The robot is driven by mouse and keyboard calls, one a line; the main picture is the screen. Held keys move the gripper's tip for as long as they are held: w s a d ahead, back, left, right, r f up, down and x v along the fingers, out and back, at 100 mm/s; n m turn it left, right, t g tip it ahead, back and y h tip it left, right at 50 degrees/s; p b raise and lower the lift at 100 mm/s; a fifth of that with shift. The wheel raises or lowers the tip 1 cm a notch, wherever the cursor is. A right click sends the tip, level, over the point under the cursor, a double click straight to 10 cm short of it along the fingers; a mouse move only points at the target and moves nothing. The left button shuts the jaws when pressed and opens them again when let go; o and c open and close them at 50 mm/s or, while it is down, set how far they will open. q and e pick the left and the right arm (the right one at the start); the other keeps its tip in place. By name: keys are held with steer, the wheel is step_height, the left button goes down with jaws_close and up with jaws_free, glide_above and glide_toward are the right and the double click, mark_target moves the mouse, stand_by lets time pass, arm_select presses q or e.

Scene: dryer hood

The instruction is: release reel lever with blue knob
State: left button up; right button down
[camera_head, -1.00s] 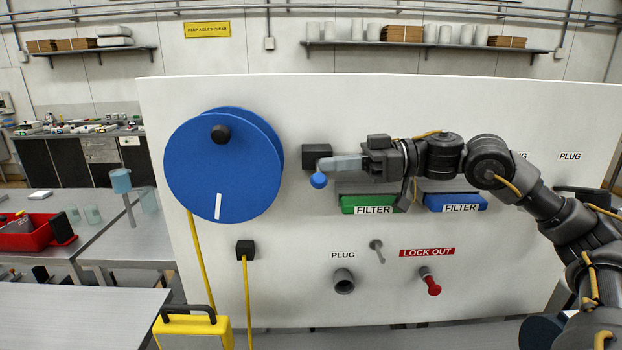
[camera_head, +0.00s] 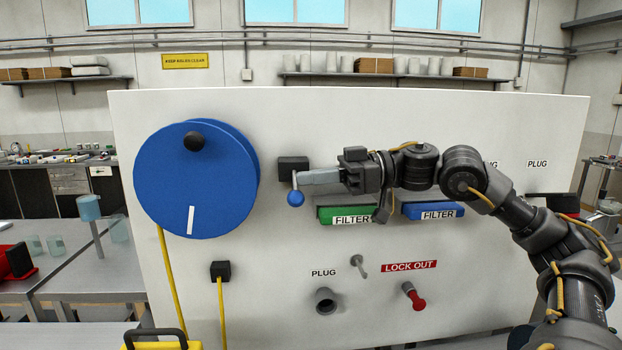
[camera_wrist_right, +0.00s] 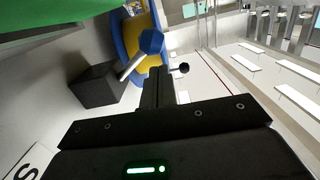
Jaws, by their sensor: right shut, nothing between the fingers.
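The reel lever's blue knob (camera_head: 295,198) hangs below a black block (camera_head: 292,163) on the white panel, just right of the big blue reel (camera_head: 190,185). In the right wrist view the knob (camera_wrist_right: 151,41) sits on a pale rod coming out of the black block (camera_wrist_right: 97,85). My right gripper (camera_head: 300,178) is shut and empty, its fingertips close beside the lever just above the knob. Whether the fingers touch the lever cannot be told. The lever's rod is mostly hidden behind the fingers in the head view. My left gripper is not in view.
Green (camera_head: 345,214) and blue (camera_head: 432,210) filter bars sit below my right arm. A plug socket (camera_head: 325,300), a small grey switch (camera_head: 358,264) and a red lockout knob (camera_head: 414,297) stick out lower on the panel. A yellow cord hangs from a black box (camera_head: 220,271).

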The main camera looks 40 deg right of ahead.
steer(key=s+d+r+b, duration=0.4)
steer(key=s+d, duration=0.2)
steer(key=d, duration=0.2)
steer(key=shift+s+d, duration=0.15)
steer(key=shift+d, duration=0.2)
steer(key=shift+f, duration=0.1)
